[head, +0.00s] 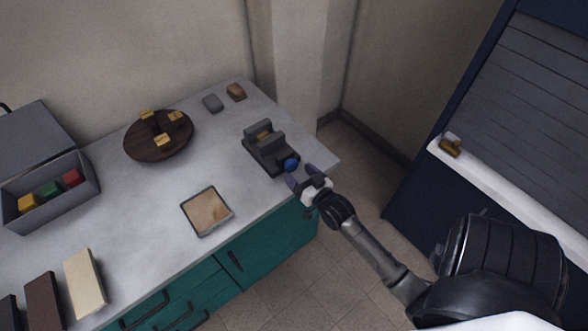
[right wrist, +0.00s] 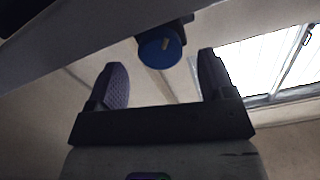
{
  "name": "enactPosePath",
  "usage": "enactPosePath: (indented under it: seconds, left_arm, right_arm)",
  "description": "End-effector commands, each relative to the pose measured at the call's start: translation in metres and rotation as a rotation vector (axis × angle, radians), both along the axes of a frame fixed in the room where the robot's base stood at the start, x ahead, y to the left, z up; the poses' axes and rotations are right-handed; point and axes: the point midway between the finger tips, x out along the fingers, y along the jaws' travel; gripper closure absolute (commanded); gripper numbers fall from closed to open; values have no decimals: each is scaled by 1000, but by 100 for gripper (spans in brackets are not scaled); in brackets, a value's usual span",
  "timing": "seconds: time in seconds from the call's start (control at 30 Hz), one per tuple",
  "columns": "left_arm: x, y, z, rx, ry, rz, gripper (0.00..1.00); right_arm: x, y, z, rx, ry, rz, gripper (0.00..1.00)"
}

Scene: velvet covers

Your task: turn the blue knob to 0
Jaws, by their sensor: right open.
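The blue knob (head: 291,165) sits on the front right end of a dark grey device (head: 262,155) near the right edge of the counter. In the right wrist view the knob (right wrist: 160,47) shows as a blue disc with a small pale mark near its middle. I cannot read any number on it. My right gripper (head: 303,176) is open and empty just in front of the knob. In the right wrist view its two fingers (right wrist: 160,82) stand apart, with the knob beyond and between them, not touched. My left gripper is not in view.
A round wooden board (head: 140,150) with yellow blocks, a grey box (head: 60,205) of coloured blocks and a small tray (head: 218,222) stand on the counter (head: 150,225). Two small blocks lie behind the device. A navy cabinet with a shutter (head: 530,100) stands at right.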

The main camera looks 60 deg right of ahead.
Motion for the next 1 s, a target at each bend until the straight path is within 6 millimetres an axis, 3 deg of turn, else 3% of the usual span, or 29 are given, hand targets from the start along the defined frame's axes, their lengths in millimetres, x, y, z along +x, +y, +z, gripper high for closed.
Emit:
enactPosePath:
  seconds: [0.3, 0.7, 1.0]
  left_arm:
    - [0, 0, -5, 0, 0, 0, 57]
    - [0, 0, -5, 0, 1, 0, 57]
    - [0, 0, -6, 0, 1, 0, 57]
  right_arm:
    - [27, -10, 0, 0, 0, 0, 24]
    - [29, -11, 0, 0, 0, 0, 25]
    - [29, -11, 0, 0, 0, 0, 54]
